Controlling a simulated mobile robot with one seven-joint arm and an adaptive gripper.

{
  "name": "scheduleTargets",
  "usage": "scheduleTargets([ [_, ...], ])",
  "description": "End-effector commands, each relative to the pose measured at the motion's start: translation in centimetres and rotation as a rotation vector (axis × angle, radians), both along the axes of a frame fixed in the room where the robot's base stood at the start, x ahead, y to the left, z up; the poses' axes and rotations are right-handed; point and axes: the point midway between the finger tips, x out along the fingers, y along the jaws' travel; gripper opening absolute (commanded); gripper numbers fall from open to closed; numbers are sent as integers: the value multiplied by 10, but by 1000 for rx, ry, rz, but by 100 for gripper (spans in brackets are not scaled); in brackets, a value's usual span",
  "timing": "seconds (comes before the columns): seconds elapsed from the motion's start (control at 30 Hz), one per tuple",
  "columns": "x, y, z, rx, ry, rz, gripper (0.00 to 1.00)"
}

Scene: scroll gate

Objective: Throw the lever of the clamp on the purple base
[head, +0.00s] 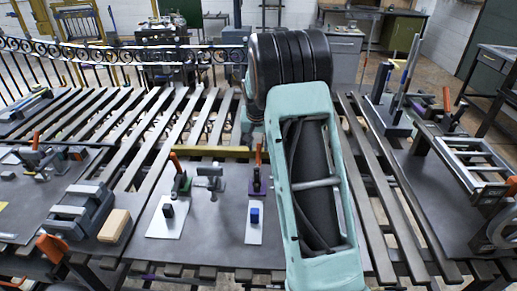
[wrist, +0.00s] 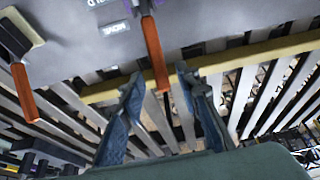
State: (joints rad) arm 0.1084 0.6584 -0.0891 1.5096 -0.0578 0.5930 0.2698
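The clamp on the purple base (head: 257,186) stands on a dark plate in the head view, with its orange lever (head: 258,155) pointing up. A blue block (head: 254,215) is on a white strip in front of it. In the wrist view, my gripper (wrist: 158,76) is open, its two blue-grey fingers spread apart. An orange lever (wrist: 155,55) reaches down from the top edge, its tip between the fingers, with gaps on both sides. The gripper is hidden in the head view.
A similar clamp on a green base (head: 181,186) stands to the left, with a grey clamp (head: 210,178) between. A yellow bar (head: 210,151) runs along the plate's back edge. Another orange-handled tool (wrist: 25,92) is at the wrist view's left. Slats with gaps lie behind.

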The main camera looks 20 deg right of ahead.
Motion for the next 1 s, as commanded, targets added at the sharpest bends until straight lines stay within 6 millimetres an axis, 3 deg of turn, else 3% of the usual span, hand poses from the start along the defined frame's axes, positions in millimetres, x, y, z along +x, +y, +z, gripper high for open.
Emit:
scheduleTargets([
  [0.1,6,-3,-17,0,3,0,30],
  [0.3,12,-5,-32,0,1,0,30],
  [0.67,13,-6,-36,0,0,0,30],
  [0.93,13,-5,-35,0,0,0,1],
  [1.0,13,-5,-35,0,0,0,0],
])
